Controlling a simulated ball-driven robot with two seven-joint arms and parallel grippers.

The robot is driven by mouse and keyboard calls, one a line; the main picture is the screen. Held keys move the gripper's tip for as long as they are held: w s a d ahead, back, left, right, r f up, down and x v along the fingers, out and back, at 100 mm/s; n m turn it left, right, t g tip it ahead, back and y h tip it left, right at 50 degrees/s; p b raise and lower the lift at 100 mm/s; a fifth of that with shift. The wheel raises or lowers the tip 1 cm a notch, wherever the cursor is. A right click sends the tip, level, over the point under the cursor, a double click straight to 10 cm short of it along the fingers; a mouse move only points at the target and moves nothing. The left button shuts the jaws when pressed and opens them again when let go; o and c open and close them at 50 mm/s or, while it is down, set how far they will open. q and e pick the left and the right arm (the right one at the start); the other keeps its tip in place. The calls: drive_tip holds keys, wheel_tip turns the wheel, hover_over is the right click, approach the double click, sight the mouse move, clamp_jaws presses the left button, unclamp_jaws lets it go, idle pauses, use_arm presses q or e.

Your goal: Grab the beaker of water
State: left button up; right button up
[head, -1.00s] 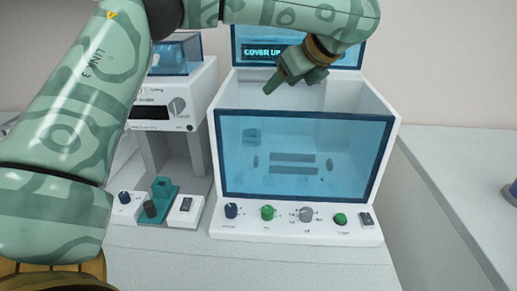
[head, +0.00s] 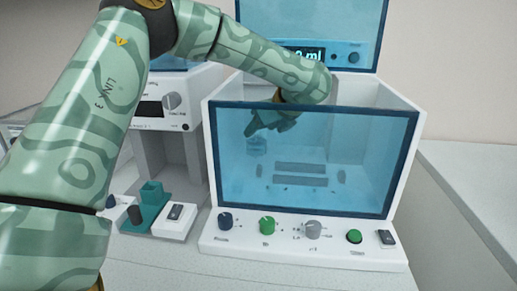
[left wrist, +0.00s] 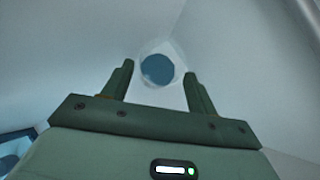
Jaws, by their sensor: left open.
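The beaker (left wrist: 157,70) shows in the left wrist view as a pale cup around a round dark-blue water surface. It stands just beyond and between my left gripper's fingertips (left wrist: 158,78), which are open and apart from it. In the head view my left gripper (head: 256,126) has reached inside the white box and shows behind the blue see-through front panel. The beaker (head: 257,147) shows faintly through that panel, just below the fingers. My right gripper is in neither view.
The white box (head: 207,170) has its blue lid (head: 355,25) raised, and its walls surround my left gripper closely. Knobs and a green button (head: 354,236) line its front. Another white machine (head: 187,145) stands at left. The table at right (head: 480,190) is clear.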

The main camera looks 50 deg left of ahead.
use_arm(q)
drive_tip(key=x, duration=0.3)
drive_tip(key=shift+w+f+b, duration=0.1)
drive_tip(key=shift+w+b, duration=0.05)
drive_tip(key=shift+b, duration=0.15)
drive_tip(key=shift+d, duration=0.1)
drive_tip(key=c, duration=0.6)
